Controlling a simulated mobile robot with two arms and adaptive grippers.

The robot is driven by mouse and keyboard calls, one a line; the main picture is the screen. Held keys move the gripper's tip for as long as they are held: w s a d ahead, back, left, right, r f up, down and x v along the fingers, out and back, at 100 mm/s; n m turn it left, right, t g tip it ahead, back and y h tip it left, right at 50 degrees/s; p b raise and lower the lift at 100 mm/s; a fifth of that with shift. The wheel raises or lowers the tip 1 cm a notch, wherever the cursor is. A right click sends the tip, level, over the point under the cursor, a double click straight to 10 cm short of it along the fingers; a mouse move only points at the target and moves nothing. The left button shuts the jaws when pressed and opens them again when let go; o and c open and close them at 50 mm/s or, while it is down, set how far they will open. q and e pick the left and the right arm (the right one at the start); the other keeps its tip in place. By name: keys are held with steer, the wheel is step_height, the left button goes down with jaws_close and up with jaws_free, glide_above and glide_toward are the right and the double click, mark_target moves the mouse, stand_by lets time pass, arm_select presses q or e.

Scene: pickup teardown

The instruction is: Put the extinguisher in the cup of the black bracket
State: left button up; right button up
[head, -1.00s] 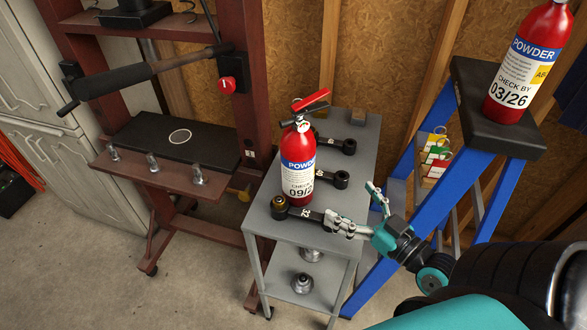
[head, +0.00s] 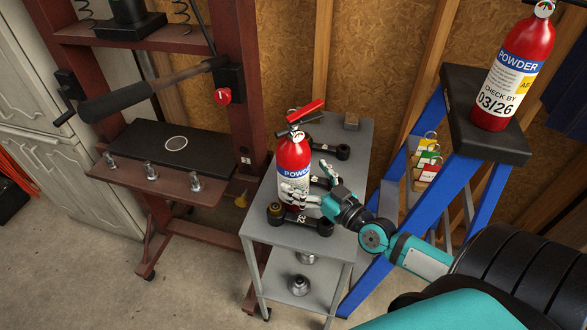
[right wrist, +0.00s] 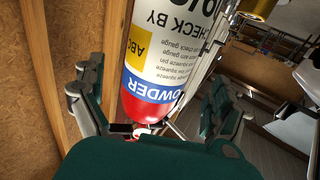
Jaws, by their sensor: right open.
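A red extinguisher (head: 294,158) with a white and blue label stands upright on the grey cart. My right gripper (head: 302,182) is open at its lower body, reaching in from the right. In the right wrist view the extinguisher (right wrist: 170,65) appears upside down between the two spread fingers, with a gap visible on its left side. Whether either finger touches it, I cannot tell. A second red extinguisher (head: 510,75) stands on the black top of the blue stepladder. I cannot make out a black bracket with a cup. My left gripper is out of view.
The grey cart (head: 350,195) also holds several dark connecting rods, one (head: 300,220) right in front of the extinguisher. The blue stepladder (head: 395,220) stands close on the right. A dark red press (head: 245,90) stands on the left. The floor at front left is clear.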

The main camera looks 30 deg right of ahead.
steer(key=shift+w+r, duration=0.1)
steer(key=shift+w, duration=0.25)
steer(key=w+p, duration=0.1)
steer(key=w, duration=0.2)
steer(key=shift+w+a, duration=0.15)
steer(key=shift+w, duration=0.1)
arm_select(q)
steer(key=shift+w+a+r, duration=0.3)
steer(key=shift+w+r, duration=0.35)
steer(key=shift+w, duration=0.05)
arm_select(e)
steer(key=shift+w+a, duration=0.1)
steer(key=shift+w, duration=0.3)
steer(key=c, duration=1.7)
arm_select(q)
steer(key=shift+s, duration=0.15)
arm_select(e)
steer(key=shift+o, duration=0.2)
steer(key=shift+w+r, duration=0.2)
steer(key=shift+r, duration=0.05)
